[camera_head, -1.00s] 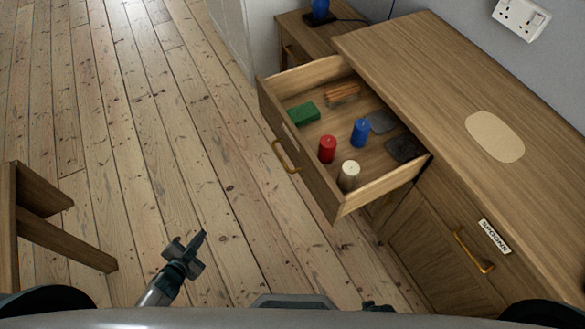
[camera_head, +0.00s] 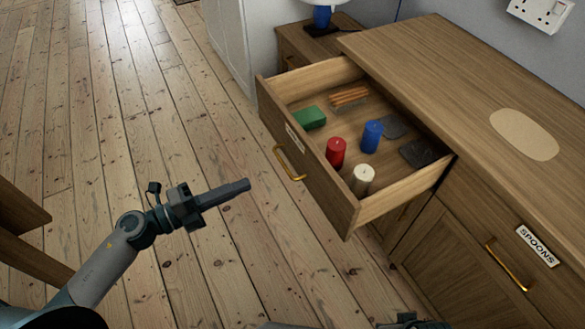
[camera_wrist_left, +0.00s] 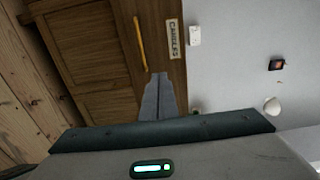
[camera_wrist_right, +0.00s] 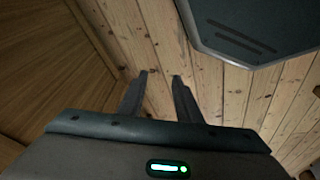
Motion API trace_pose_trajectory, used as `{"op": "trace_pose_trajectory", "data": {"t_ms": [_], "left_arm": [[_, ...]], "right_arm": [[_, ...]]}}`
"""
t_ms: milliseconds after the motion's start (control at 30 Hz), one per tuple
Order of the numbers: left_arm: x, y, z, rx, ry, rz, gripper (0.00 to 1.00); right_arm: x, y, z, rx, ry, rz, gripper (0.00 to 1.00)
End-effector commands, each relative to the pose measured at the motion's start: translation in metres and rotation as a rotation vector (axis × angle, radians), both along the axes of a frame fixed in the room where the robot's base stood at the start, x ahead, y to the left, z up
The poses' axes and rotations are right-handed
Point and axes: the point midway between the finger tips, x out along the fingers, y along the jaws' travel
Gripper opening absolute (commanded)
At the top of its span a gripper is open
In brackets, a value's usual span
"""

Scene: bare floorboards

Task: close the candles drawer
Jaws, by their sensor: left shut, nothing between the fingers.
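The candles drawer (camera_head: 318,188) is pulled well out of the wooden cabinet (camera_head: 440,75). Its front has a brass handle (camera_head: 288,165) and a white label, which reads CANDLES in the left wrist view (camera_wrist_left: 173,39). Inside stand a red candle (camera_head: 336,152), a blue candle (camera_head: 371,136) and a cream candle (camera_head: 361,180). My left gripper (camera_head: 248,184) is shut and empty, in front of the drawer and apart from the handle, pointing towards the front. My right gripper (camera_wrist_right: 158,77) is open and empty, over floorboards in the right wrist view.
The drawer also holds a green block (camera_head: 310,118), orange sticks (camera_head: 349,97) and dark flat pieces (camera_head: 425,152). A shut drawer labelled SPOONS (camera_head: 537,246) is at the right. A wooden piece of furniture (camera_head: 22,215) stands at the left. Floor before the drawer is clear.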

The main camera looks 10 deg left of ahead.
Motion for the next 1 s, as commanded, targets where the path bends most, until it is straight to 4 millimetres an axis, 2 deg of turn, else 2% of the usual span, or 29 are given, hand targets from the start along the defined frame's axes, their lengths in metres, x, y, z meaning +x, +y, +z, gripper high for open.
{"op": "trace_pose_trajectory", "data": {"t_ms": [333, 533, 700, 1000], "left_arm": [[0.001, -0.001, 0.0, -0.001, 0.002, 0.002, 0.0], [0.009, -0.009, 0.001, -0.001, 0.0, 0.003, 0.0], [0.021, -0.027, 0.002, -0.004, 0.0, 0.003, 0.0], [0.052, -0.069, 0.002, -0.004, 0.0, 0.003, 0.0]], "right_arm": [[0.0, 0.0, 0.0, 0.0, 0.0, 0.0, 0.31], [0.002, 0.0, -0.005, 0.0, 0.001, 0.0, 0.31], [0.005, 0.0, -0.012, 0.0, 0.0, 0.001, 0.31], [0.009, 0.002, -0.04, 0.002, 0.008, 0.003, 0.31]]}}
